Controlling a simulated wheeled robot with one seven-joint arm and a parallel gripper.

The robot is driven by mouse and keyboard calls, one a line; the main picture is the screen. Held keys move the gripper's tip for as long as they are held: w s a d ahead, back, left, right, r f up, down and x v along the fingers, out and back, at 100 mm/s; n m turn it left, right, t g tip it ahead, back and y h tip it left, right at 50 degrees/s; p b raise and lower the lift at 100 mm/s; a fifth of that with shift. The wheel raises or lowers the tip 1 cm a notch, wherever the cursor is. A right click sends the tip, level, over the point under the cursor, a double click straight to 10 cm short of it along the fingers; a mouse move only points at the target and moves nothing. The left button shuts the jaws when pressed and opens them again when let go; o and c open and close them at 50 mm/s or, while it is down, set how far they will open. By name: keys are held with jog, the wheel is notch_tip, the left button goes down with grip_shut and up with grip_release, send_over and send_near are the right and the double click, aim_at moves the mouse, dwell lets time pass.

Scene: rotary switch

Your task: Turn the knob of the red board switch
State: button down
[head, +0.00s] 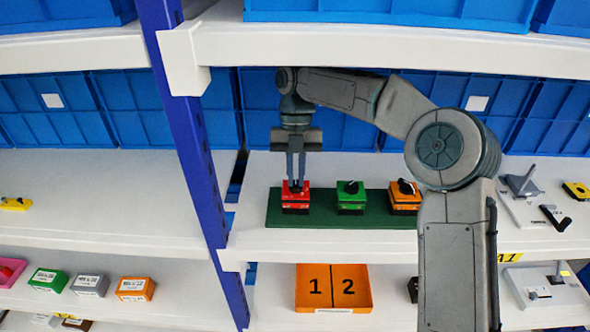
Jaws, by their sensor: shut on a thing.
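The red switch (296,206) stands at the left end of a dark green board (324,217) on the middle shelf. My gripper (296,184) points straight down from above, with its fingertips at the top of the red switch. It is shut on the knob, which is mostly hidden between the fingers, so its angle cannot be told. A green switch (351,201) and an orange switch (404,200), each with a black knob on top, stand to the right on the same board.
A blue shelf post (190,150) stands left of the board. The upper shelf (400,48) hangs above my gripper, and blue crates (330,108) line the back. A grey fixture (522,183) stands to the right. An orange tray (333,290) sits on the shelf below.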

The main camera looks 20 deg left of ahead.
jog(key=c, duration=1.5)
grip_release()
jog(key=shift+r, duration=0.15)
